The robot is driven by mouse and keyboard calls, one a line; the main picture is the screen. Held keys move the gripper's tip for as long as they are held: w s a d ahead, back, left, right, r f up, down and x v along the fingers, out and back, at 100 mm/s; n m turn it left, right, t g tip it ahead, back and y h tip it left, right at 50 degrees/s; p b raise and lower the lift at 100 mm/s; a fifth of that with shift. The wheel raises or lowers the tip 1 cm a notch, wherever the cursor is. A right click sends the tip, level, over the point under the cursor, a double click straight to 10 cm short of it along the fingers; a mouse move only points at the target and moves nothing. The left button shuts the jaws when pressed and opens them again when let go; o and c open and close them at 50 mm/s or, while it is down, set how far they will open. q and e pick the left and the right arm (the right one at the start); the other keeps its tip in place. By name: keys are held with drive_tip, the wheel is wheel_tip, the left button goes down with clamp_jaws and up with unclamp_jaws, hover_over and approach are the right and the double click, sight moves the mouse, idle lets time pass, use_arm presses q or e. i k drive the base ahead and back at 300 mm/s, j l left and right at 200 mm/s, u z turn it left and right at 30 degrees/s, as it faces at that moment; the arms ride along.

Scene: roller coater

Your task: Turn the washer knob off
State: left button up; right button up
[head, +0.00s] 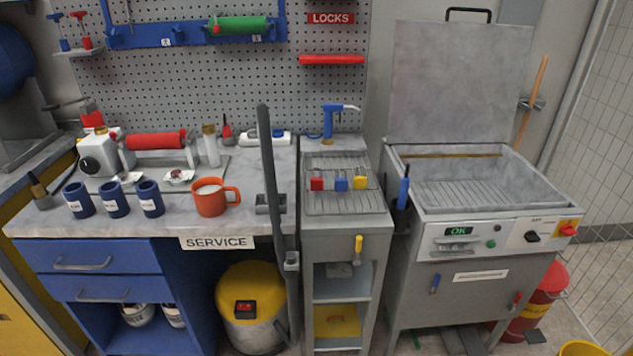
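The washer (408,290) is a grey metal tank on the right, with its lid (455,85) raised. Its front panel carries a black knob (532,237) on a pale plate; the plate's lettering is too small to read. Right of it is a red rotary switch (568,230) on a yellow plate. A display (458,231) on the panel reads "OK" in green, with a green button (491,243) beside it. I cannot tell exactly which setting the black knob points to. Neither of my grippers is in view.
A workbench (255,215) with blue cups (114,199) and an orange mug (210,198) stands left. A narrow cart (346,232) and a dark upright bar (273,190) stand between bench and washer. A red bin (545,292) is behind the washer's right side.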

sight(531, 236)
drive_tip(key=z, duration=1.25)
